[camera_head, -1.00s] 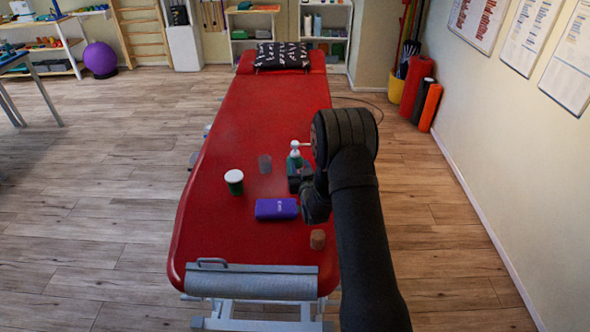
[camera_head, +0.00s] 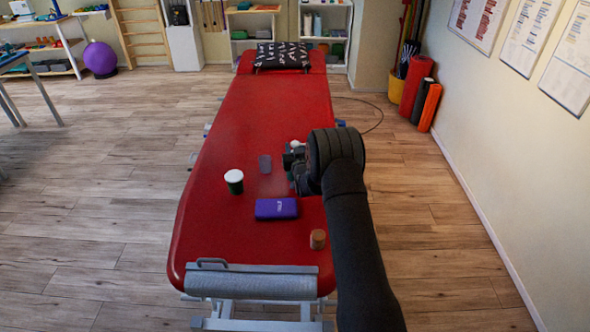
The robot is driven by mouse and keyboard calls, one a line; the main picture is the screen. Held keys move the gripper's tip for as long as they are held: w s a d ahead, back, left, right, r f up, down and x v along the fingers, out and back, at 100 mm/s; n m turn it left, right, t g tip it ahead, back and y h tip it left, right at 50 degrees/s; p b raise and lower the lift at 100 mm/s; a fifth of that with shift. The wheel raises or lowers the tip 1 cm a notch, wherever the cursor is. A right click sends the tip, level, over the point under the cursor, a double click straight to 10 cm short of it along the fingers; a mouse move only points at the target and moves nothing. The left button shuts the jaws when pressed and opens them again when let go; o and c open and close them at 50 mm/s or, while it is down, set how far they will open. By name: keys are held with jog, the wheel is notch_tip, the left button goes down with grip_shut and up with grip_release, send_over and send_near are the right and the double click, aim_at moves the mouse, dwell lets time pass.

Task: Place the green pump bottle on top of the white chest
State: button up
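My gripper (camera_head: 293,160) is over the right side of the red treatment table (camera_head: 240,125), at the end of my black arm. It is small and partly hidden by the wrist, so I cannot tell whether it is open or shut. The green pump bottle with its white pump top is not clearly visible now; the gripper and wrist cover the place where it showed earlier. I cannot tell whether it is held. A white cabinet (camera_head: 184,47), possibly the white chest, stands by the back wall left of the table, with a dark item on top.
On the table are a dark green jar with a white lid (camera_head: 234,182), a small grey block (camera_head: 265,163), a purple box (camera_head: 276,208) and a brown cylinder (camera_head: 318,239). A patterned pillow (camera_head: 282,56) lies at the far end.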

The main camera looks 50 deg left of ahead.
jog(key=shift+w+a, duration=0.15)
jog(key=shift+a, duration=0.1)
jog(key=shift+c, duration=0.4)
grip_shut()
dwell(0.9)
